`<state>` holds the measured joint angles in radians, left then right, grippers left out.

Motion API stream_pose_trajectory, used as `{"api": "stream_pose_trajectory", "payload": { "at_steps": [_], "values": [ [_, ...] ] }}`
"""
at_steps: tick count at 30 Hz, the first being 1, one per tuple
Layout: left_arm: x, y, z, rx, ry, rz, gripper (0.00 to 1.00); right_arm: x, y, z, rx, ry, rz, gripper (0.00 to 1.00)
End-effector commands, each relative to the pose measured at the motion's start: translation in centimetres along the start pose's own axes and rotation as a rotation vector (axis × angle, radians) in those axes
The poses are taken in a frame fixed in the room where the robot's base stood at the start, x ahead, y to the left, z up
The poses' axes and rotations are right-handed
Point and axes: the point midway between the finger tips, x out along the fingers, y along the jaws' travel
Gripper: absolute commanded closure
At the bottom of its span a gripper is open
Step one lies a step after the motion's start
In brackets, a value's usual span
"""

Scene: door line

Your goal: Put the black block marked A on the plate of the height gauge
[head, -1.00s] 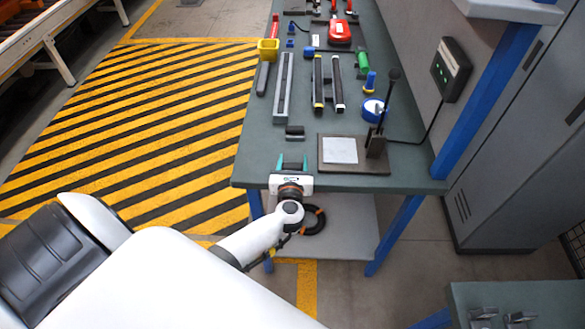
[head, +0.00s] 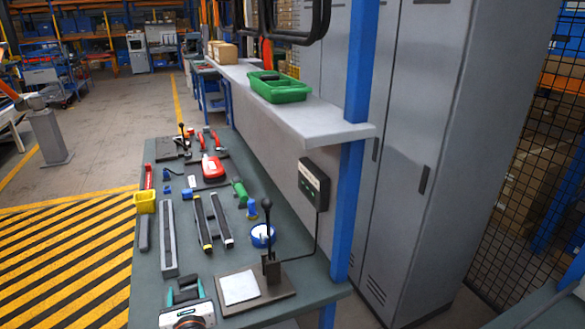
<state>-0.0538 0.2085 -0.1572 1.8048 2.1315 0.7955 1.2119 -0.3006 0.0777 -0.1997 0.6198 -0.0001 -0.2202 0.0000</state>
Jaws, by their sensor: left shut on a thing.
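My left gripper (head: 185,288) is at the near edge of the bench, its teal fingers shut on a small black block (head: 186,295). The block is mostly hidden between the fingers, and I cannot read a mark on it or tell whether it is still touching the bench. The height gauge stands just right of the gripper. It has a brown base (head: 284,286), a pale square plate (head: 240,288) and a dark upright post (head: 268,232). The plate is bare. My right gripper is out of view.
A long grey bar (head: 168,238) lies just beyond my gripper. A display box (head: 313,185) hangs on the wall panel, with a cable running down towards the gauge.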

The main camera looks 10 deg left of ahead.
Motion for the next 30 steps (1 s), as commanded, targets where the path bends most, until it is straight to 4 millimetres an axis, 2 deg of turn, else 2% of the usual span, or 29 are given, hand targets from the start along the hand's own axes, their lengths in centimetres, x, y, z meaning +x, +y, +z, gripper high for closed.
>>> {"api": "stream_pose_trajectory", "payload": {
  "at_steps": [2,5,12,15,18,21,25,28,30],
  "values": [
    [-1.1,0.2,-0.1,0.007,0.002,0.032,0.77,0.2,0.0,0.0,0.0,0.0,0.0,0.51],
    [-3.9,0.7,-0.3,0.018,0.002,0.107,0.77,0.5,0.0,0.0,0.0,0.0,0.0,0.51],
    [-13.9,2.8,-1.3,0.055,-0.002,0.361,0.77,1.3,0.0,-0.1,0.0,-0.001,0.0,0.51],
    [-17.6,3.4,-1.9,0.067,-0.002,0.447,0.77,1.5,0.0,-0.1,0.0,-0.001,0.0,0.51],
    [-19.9,3.6,-2.5,0.076,-0.001,0.503,0.77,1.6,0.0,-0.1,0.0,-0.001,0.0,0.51],
    [-21.2,3.8,-2.9,0.079,0.001,0.532,0.77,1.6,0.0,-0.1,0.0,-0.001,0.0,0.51],
    [-21.5,3.8,-3.0,0.081,0.002,0.539,0.77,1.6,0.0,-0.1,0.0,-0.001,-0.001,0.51],
    [-20.9,3.8,-3.0,0.079,0.003,0.526,0.77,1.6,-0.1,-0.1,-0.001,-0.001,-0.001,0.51],
    [-19.6,3.7,-2.7,0.075,0.004,0.497,0.77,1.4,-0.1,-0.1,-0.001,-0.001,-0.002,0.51]
  ]
}}
